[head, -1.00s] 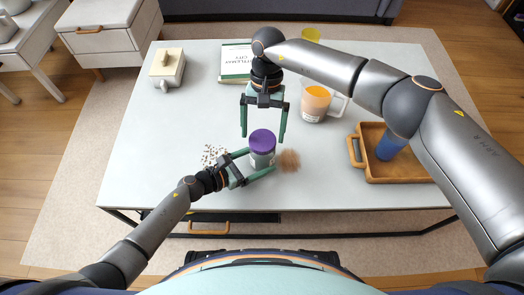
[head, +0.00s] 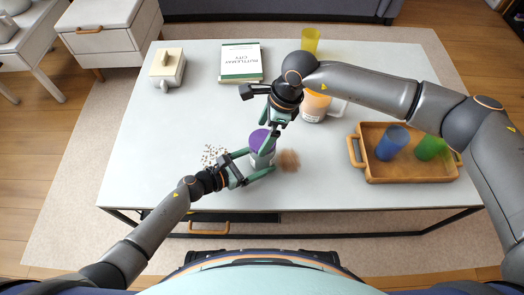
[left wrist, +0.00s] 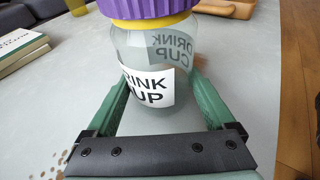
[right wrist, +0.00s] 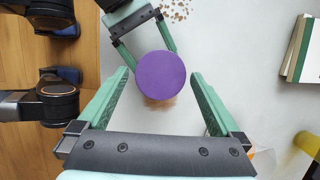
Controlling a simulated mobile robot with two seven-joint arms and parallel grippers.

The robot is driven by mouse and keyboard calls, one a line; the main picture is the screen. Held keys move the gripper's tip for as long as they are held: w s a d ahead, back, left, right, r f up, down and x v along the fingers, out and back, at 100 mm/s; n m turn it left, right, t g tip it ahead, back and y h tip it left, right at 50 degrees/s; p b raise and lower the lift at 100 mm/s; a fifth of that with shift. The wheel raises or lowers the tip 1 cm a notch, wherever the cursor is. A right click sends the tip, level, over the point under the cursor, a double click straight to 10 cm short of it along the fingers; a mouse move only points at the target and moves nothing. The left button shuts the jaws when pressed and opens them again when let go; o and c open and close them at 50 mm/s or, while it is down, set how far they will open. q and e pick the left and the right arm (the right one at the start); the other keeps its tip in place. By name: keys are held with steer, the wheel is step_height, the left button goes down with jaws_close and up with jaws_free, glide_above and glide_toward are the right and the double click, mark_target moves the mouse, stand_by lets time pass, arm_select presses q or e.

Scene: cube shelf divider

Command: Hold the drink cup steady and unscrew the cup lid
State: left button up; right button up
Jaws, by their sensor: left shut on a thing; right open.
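The drink cup (left wrist: 150,80) is a clear jar with a printed label, standing upright on the table. Its purple ridged lid (right wrist: 160,75) is on top, with a yellow band under it in the left wrist view. My left gripper (head: 258,167) is shut on the cup's body from the front left. My right gripper (right wrist: 160,88) is open above the cup, pointing down, with its fingers on either side of the lid in the right wrist view. In the head view the right gripper partly covers the lid (head: 257,139).
A wooden tray (head: 375,174) with a blue cup (head: 391,142) and a green cup (head: 430,148) is at the right. A brown fuzzy patch (head: 289,160) and small specks (head: 212,155) flank the cup. A book (head: 241,62) lies behind.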

steer(key=shift+f, duration=0.1)
steer(key=shift+f, duration=1.05)
steer(key=shift+c, duration=0.2)
